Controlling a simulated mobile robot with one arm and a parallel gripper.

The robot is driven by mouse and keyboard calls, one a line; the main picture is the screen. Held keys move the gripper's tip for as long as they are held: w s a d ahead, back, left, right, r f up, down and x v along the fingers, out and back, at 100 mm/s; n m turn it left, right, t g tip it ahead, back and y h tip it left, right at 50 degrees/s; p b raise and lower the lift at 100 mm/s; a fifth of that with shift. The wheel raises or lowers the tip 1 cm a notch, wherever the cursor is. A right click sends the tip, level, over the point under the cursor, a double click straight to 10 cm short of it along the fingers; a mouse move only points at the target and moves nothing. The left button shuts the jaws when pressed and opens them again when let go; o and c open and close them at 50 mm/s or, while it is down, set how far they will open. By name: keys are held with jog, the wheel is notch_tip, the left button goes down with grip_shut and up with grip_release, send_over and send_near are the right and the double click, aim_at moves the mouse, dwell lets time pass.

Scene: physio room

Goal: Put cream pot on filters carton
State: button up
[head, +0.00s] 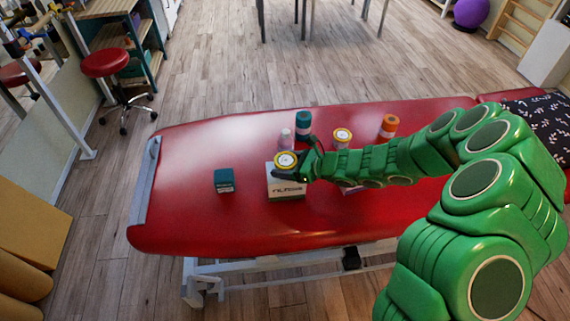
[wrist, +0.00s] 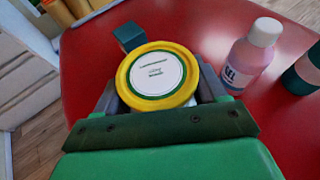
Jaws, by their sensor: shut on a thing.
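The cream pot (head: 286,160) has a yellow-rimmed lid with a white and green top. My gripper (head: 296,165) is shut on it, with a finger on either side. The pot also shows large in the wrist view (wrist: 157,74), upright between the dark fingers (wrist: 160,90). The filters carton (head: 287,190) is a pale box with dark lettering on the red couch. In the head view the pot appears at the top of the carton; whether it touches the carton I cannot tell. The carton is hidden in the wrist view.
A dark teal box (head: 224,180) lies left of the carton. A pink gel bottle (head: 286,139) and a teal bottle (head: 303,124) stand behind. A yellow-lidded pot (head: 342,138) and an orange-capped jar (head: 389,126) stand farther right. The red couch (head: 190,220) is clear at front left.

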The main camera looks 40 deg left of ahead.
jog(key=shift+f, duration=0.1)
jog(key=o, duration=1.1)
jog(key=shift+v, duration=6.05)
